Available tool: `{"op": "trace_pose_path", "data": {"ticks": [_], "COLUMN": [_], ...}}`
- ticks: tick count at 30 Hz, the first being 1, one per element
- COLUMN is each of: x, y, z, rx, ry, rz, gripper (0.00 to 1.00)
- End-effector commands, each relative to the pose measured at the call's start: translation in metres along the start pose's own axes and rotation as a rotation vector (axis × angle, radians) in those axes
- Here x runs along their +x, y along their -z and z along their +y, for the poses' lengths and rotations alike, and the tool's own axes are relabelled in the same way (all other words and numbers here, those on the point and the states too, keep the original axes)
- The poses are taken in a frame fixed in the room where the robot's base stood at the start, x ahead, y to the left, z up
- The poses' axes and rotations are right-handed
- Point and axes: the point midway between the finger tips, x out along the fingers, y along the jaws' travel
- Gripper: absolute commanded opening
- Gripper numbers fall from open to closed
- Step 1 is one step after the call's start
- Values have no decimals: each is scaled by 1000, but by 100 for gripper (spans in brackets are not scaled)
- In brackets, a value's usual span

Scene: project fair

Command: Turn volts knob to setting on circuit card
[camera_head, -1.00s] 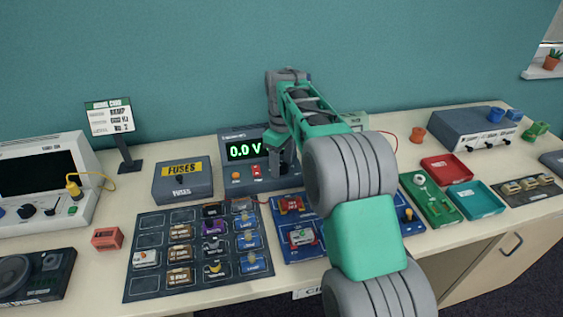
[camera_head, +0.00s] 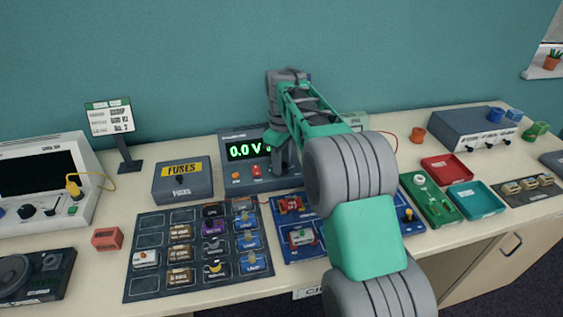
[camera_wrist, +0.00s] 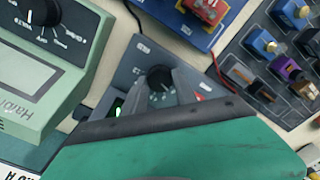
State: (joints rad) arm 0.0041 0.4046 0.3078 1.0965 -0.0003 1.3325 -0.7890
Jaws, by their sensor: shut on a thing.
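The power supply (camera_head: 243,172) stands at the back of the bench, and its green display (camera_head: 245,151) reads 0.0 V. My gripper (camera_head: 284,168) reaches down over its right side and hides the volts knob in the head view. In the wrist view the dark round knob (camera_wrist: 159,76) sits between the tips of my gripper (camera_wrist: 164,88), which is shut on it. The scale around the knob is too small to read. The circuit card (camera_head: 109,118) stands on a post at the back left. Its lines of print are too small to read surely.
A fuse box (camera_head: 183,181) stands left of the supply. A dark parts board (camera_head: 160,221) and a blue circuit board (camera_head: 283,250) lie in front. A green meter (camera_wrist: 35,75) with a dial sits close beside the supply.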

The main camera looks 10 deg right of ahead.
Motion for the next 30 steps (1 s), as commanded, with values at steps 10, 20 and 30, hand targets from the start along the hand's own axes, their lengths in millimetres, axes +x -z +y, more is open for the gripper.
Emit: {"op": "trace_pose_path", "data": {"ticks": [10, 20, 30], "x": [-1, -3, -3], "y": [0, 0, 0], "z": [0, 0, 0], "rx": [60, 292, 615], "ry": [1, 1, 0], "rz": [-1, -1, 0], "gripper": [0, 0, 0]}}
